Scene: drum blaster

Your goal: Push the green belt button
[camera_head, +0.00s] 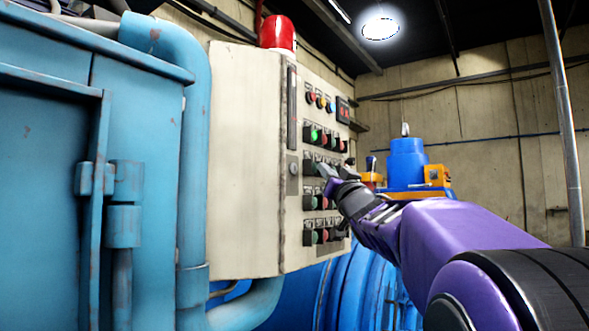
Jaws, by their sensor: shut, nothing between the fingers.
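A cream control panel (245,160) carries several rows of push buttons on its right-hand face. A bright green button (313,135) looks lit in the second row. Darker green buttons stand at the left of the lower rows, one in the fourth row (310,202) and one in the bottom row (309,237). The labels are too small to read, so I cannot tell which is the belt button. My gripper (326,171) is shut and empty, its tips in front of the third row, below the bright green button. I cannot tell whether they touch the panel. My gripper hides part of the lower rows.
A red beacon (277,33) sits on top of the panel. A blue cabinet (50,200) with pipes (190,150) fills the left. Blue machinery (407,160) stands behind my arm. A grey pole (563,120) rises at the far right.

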